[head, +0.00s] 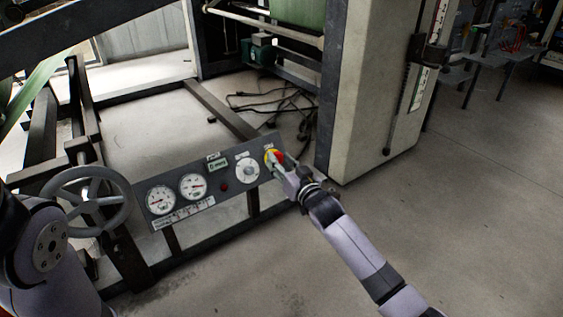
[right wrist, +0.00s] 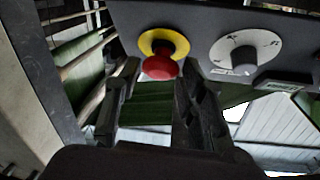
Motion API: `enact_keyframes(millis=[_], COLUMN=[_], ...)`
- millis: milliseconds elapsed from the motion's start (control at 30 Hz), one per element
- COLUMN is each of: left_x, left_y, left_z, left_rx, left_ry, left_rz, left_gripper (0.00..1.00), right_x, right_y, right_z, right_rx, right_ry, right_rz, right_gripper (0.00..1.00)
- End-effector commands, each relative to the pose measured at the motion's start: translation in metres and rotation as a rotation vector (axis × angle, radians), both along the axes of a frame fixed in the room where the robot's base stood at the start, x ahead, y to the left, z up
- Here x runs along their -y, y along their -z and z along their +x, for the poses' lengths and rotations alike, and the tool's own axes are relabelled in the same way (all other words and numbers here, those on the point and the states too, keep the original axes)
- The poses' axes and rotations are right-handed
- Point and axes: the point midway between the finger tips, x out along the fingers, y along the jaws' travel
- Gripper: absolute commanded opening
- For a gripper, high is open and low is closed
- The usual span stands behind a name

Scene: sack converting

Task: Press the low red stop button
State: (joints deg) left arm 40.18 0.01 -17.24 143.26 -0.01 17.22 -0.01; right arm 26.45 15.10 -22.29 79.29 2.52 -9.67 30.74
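The red stop button (right wrist: 161,66) is a mushroom head on a yellow ring, at the end of the grey control panel (head: 228,199). In the head view the button (head: 277,155) is at the panel's right end, partly covered by my right gripper (head: 281,163). In the right wrist view my right gripper (right wrist: 160,76) is open, with its two dark fingers apart on either side of the red head. I cannot tell whether the fingers touch it. My left arm shows at the lower left of the head view, but its gripper is not in view.
A handwheel (head: 88,202) stands left of the panel. A pale machine column (head: 370,90) rises behind my right gripper. Open floor lies at right.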

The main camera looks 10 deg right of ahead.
Motion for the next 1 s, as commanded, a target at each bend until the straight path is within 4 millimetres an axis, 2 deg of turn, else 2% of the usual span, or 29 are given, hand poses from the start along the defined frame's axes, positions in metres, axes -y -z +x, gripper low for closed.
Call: enact_keyframes(millis=[67,500,833,1000], left_x=[0.000,0.000,0.000,0.000], left_y=[0.000,0.000,0.000,-0.013], left_z=[0.000,0.000,0.001,0.001], left_rx=[0.000,-0.001,-0.002,-0.005], left_ry=[0.000,0.000,-0.001,-0.001], left_rz=[0.000,0.000,0.000,0.000], left_gripper=[0.40,0.40,0.40,0.40], right_x=[0.000,0.000,0.000,0.000], right_y=[0.000,0.000,0.000,-0.001], right_z=[0.000,0.000,0.000,0.000], right_rx=[0.000,0.000,0.000,-0.001], right_ry=[0.000,0.000,0.000,0.001], right_rz=[0.000,0.000,0.000,0.000], right_gripper=[0.29,0.00,0.00,0.00])
